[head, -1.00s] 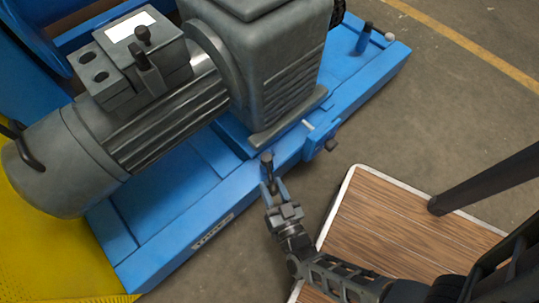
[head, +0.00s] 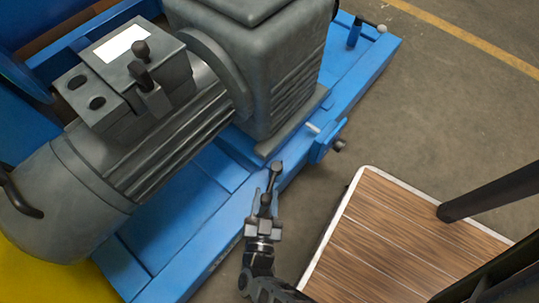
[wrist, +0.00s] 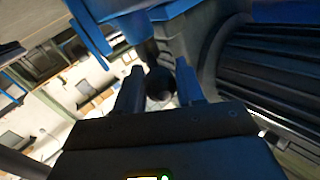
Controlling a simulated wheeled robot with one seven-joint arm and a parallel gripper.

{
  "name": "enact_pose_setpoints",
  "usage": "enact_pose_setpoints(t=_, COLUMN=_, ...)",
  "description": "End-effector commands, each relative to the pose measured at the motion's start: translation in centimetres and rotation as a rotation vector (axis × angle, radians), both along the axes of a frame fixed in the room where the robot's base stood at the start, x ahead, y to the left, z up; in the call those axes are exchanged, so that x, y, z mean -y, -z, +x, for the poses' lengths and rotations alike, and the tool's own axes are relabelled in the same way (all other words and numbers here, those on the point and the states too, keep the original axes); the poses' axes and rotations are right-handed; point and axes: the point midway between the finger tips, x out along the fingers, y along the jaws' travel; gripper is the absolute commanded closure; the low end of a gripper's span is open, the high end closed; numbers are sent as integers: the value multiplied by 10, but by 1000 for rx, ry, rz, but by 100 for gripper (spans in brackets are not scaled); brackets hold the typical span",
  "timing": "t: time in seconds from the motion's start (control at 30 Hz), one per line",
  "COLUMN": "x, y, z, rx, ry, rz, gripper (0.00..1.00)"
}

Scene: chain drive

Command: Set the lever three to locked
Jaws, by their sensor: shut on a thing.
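A dark lever with a round knob (head: 275,167) stands at the front edge of the blue base frame (head: 212,222), below the grey gearbox. I cannot read which number it carries. My gripper (head: 264,208) is shut on this lever's handle, its fingers on either side of the stem. In the wrist view, the dark round knob (wrist: 160,83) shows between the two fingertips. The foot of the lever is hidden behind the gripper. Another dark knobbed lever (head: 141,52) stands on the motor's grey box.
The grey motor (head: 85,190) and gearbox (head: 262,70) fill the base frame. A blue bracket (head: 325,140) with a dark knob juts from the frame's near side.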

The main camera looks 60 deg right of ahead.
Motion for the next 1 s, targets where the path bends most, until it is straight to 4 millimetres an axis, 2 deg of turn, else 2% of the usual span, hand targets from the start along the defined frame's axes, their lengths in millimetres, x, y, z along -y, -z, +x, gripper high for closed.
enact_pose_setpoints(t=0.53, x=-4, y=5, z=-2, rx=-8, ry=15, rz=11, gripper=100)
enact_pose_setpoints(t=0.57, x=-4, y=5, z=-2, rx=-8, ry=15, rz=11, gripper=59)
enact_pose_setpoints(t=0.77, x=-4, y=3, z=-1, rx=-4, ry=15, rz=7, gripper=40)
enact_pose_setpoints(t=1.0, x=-4, y=2, z=-1, rx=-3, ry=14, rz=4, gripper=39)
